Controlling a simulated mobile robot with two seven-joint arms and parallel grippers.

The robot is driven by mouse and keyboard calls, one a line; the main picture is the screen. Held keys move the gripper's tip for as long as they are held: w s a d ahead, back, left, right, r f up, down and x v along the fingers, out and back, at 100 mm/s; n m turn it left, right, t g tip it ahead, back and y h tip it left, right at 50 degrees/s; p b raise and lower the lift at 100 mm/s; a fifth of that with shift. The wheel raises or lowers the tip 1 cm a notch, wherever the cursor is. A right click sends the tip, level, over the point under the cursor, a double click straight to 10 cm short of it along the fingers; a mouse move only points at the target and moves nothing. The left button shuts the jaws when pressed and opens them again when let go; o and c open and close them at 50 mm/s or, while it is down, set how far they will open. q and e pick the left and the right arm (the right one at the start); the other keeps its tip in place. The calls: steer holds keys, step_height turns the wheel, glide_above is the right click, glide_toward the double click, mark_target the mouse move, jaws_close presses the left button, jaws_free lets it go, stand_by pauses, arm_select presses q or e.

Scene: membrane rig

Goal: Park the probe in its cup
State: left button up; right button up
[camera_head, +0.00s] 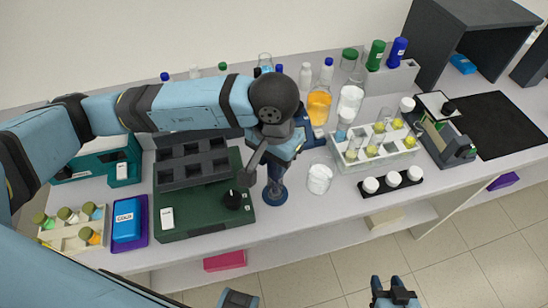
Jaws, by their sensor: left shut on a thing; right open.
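My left gripper (262,156) hangs over the middle of the bench, shut on a slim grey rod-like thing, which I take to be the probe (254,168). It slants down to the left, with its dark lower end above the right part of the dark green rig (205,222). A blue stand with a round base (275,196) stands just right of the rig, partly hidden by my gripper. It may be the probe's cup, but I cannot tell. My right gripper (396,291) is open and empty, low in the picture, in front of the bench.
A black knob (232,200) sits on the rig. A white beaker (320,179) stands right of the blue stand. A tube rack (376,152) and a black strip with white caps (390,184) lie further right. A blue box (127,219) is at left. The front right bench is clear.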

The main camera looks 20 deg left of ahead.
arm_select(q)
steer(key=shift+f+b, duration=0.25)
steer(key=shift+b, duration=0.25)
steer(key=o, duration=0.9)
steer(key=shift+c, duration=0.2)
steer(key=shift+r, duration=0.1)
step_height(320, 180, up, 14)
steer(key=b, duration=0.1)
steer(key=shift+s+f, duration=0.1)
steer(key=shift+f, duration=0.1)
